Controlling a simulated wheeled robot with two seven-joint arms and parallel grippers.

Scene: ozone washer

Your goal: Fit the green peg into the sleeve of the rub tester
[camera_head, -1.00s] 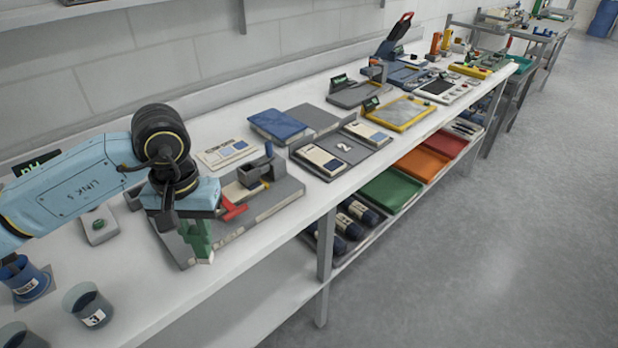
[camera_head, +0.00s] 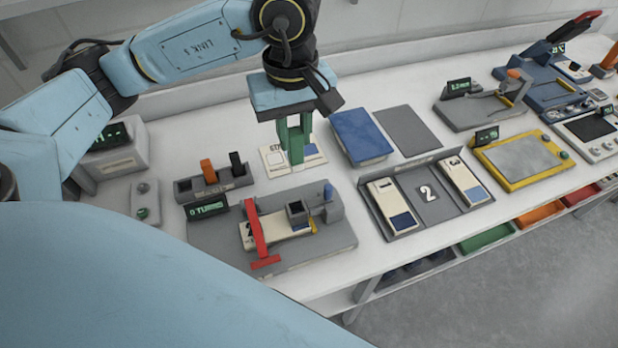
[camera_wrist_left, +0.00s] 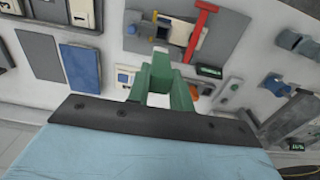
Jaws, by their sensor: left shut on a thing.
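The rub tester (camera_head: 330,236) is a grey base with a "0 TURNS" display, a red lever (camera_head: 257,235) and a small dark square sleeve (camera_head: 297,212) above a pale card. In the left wrist view, the tester (camera_wrist_left: 222,45) lies beyond the fingertips. My left gripper (camera_head: 291,155) has green fingers pointing down, behind the tester and above a white card. It also shows in the left wrist view (camera_wrist_left: 162,75), shut on the green peg, which is hard to tell apart from the green fingers. The peg is apart from the sleeve. My right gripper is not in view.
A rack (camera_head: 215,185) with an orange and a dark peg stands left of my left gripper. A blue pad (camera_head: 360,137) and a grey tray with numbered blocks (camera_head: 425,195) lie to the right. A grey button box (camera_head: 145,203) stands at left. The bench's front edge is near the tester.

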